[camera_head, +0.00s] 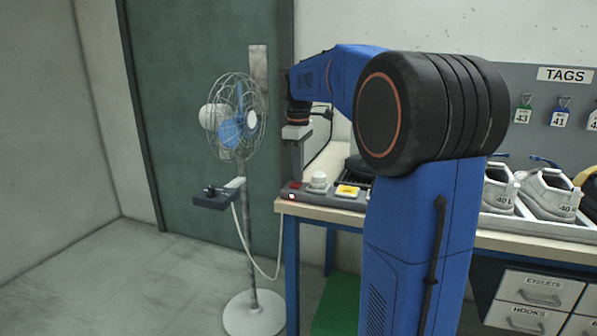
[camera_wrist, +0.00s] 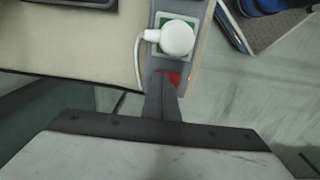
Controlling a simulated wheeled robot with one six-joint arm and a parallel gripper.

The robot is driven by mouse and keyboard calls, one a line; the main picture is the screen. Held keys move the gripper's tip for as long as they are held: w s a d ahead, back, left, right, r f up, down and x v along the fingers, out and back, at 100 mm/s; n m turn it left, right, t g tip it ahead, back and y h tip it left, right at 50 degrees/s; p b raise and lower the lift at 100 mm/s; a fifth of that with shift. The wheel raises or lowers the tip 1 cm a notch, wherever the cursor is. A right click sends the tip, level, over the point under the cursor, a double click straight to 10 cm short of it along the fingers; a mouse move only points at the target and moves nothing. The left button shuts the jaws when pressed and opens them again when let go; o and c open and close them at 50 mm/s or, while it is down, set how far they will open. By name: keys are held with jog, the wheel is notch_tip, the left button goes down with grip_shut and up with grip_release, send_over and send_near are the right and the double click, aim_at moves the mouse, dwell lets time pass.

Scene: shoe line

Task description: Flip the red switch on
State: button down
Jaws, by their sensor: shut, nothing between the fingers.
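The red switch (camera_head: 294,185) is at the left end of a grey power strip (camera_head: 318,195) on the table's left corner. In the wrist view the red switch (camera_wrist: 174,77) shows just past my fingertips, partly hidden by them. My gripper (camera_head: 297,178) points straight down over the switch, shut and empty. In the wrist view its closed fingers (camera_wrist: 162,80) overlap the switch's left part; I cannot tell whether they touch it. A small bright spot (camera_head: 291,196) shows on the strip's end below the switch.
A white plug (camera_wrist: 178,38) sits in a green-framed socket beside the switch. A yellow-framed socket (camera_head: 347,191) lies farther right. A standing fan (camera_head: 238,120) with a control box (camera_head: 218,198) is left of the table. Shoes (camera_head: 548,193) stand at the right.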

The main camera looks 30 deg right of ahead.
jog(key=shift+f, duration=0.15)
jog(key=shift+s+a, duration=0.1)
dwell(0.3)
jog(key=shift+s+a+r, duration=0.2)
jog(key=shift+s+a, duration=0.15)
jog(key=shift+a, duration=0.15)
jog(key=shift+r, duration=0.2)
notch_tip(320, 180, up, 13)
jog(key=w+d, duration=0.1)
jog(key=d, duration=0.1)
jog(key=shift+w+r, duration=0.2)
jog(key=shift+a, duration=0.1)
dwell(0.6)
